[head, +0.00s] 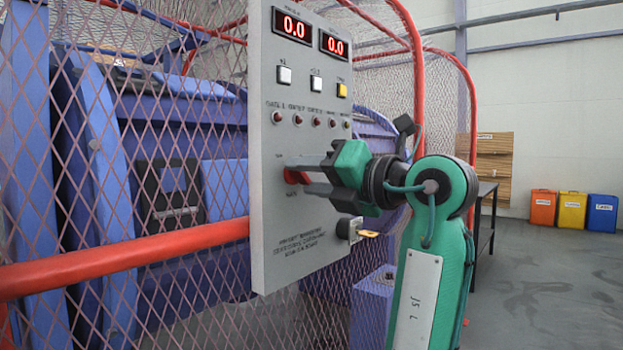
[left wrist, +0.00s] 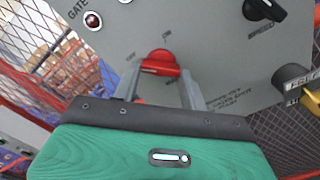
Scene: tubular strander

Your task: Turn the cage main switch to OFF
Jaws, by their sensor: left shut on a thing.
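The red cage main switch (head: 297,176) is on the grey control panel (head: 275,215), below a row of small red lamps. My left gripper (head: 300,178), with a green body and dark grey fingers, reaches it from the right and is shut on it. In the left wrist view the red switch (left wrist: 162,62) shows between the tips of the two fingers (left wrist: 160,78), with its bar lying roughly crosswise. In the head view the fingers hide much of the switch. My right gripper is not in view.
A key switch with a yellow tag (head: 350,229) sticks out below my gripper. A black knob (left wrist: 264,10) is nearby in the wrist view. A red rail (head: 125,258) and wire mesh surround the panel. Colored bins (head: 572,210) stand far right; floor there is clear.

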